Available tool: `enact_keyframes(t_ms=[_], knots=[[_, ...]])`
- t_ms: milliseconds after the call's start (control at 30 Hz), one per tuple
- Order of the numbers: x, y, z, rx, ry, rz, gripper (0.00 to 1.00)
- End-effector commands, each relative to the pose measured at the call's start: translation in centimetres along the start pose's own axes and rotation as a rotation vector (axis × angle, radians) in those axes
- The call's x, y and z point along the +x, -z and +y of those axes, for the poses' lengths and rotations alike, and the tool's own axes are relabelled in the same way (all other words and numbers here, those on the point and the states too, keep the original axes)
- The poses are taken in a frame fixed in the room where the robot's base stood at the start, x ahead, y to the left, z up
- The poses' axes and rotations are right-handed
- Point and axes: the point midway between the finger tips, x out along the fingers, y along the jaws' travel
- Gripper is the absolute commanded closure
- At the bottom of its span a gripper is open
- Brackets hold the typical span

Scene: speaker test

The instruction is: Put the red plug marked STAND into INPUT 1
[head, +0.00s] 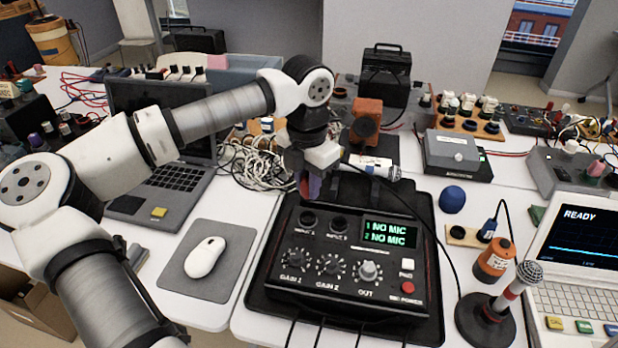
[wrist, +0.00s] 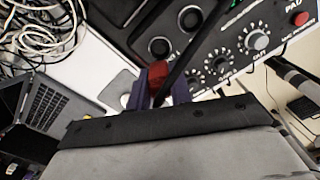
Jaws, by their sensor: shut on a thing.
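My gripper (head: 312,186) is shut on the red plug (wrist: 158,72), just behind and above the socket row of the black mixer box (head: 270,265). The plug shows as a small red patch in the head view (head: 303,184); its STAND marking cannot be read. INPUT 1 (head: 308,219) is the left round socket and looks empty; it also shows in the wrist view (wrist: 160,47), just beyond the plug. INPUT 2 (head: 339,223) is beside it and looks empty. The plug appears apart from both sockets. The display (head: 389,234) reads NO MIC for 1 and 2.
A microphone on a round stand (head: 485,320), an orange bottle-like thing (head: 494,262) and a blue plug (head: 488,230) stand right of the mixer. Another microphone (head: 374,166) lies behind it. A mouse (head: 205,257) and laptop (head: 160,190) are left. Dark cables cross the mixer's right side.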

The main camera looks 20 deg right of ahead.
Motion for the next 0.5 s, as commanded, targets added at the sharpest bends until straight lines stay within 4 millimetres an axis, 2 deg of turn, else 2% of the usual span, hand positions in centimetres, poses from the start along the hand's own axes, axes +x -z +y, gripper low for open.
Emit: enact_keyframes(t_ms=[500], knots=[[3.6, 0.0, -0.1, 0.002, 0.001, -0.001, 1.0]])
